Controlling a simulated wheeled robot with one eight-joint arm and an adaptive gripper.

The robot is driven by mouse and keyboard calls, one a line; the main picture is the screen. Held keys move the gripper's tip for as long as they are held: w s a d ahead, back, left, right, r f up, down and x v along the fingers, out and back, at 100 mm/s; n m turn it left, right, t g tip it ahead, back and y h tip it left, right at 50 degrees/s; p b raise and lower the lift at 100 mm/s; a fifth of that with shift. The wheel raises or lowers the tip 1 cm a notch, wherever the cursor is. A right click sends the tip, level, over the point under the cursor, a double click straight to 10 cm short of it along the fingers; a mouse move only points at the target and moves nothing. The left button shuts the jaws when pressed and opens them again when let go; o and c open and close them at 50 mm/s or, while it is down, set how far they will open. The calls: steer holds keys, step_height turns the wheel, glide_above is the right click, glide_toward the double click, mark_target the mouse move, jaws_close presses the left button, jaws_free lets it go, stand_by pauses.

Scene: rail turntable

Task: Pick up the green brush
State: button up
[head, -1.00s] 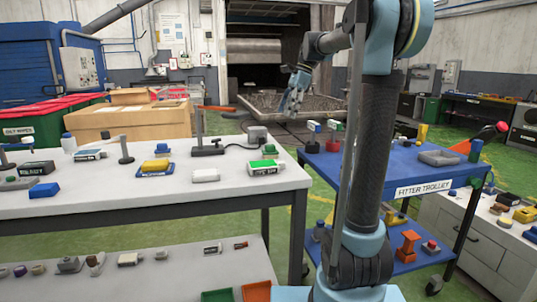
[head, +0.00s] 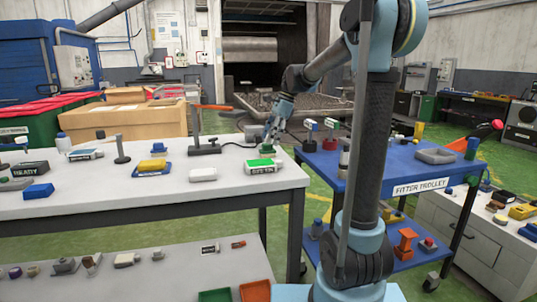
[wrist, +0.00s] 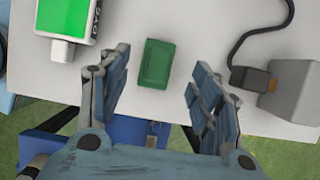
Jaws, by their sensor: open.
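The green brush shows in the wrist view as a plain green block (wrist: 157,63) lying on the white table top near its edge. In the head view it is a small green shape (head: 267,149) behind a white box with a green top, partly hidden by it and by my gripper. My gripper (head: 269,141) points down over it, open and empty. In the wrist view my gripper's two fingers (wrist: 159,70) stand apart to the left and right of the brush, with gaps on both sides. I cannot tell how far above the table the fingertips are.
The white box with the green top (wrist: 68,18) lies close to the left of the brush. A grey block (wrist: 290,92) with a black cable and plug (wrist: 251,79) lies to the right. The blue trolley (head: 350,168) stands right of the white table (head: 110,185).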

mark_target(268, 147)
steer(key=shift+x, duration=2.5)
steer(key=shift+d+f, duration=0.1)
steer(key=shift+d, duration=0.1)
steer(key=c, duration=1.2)
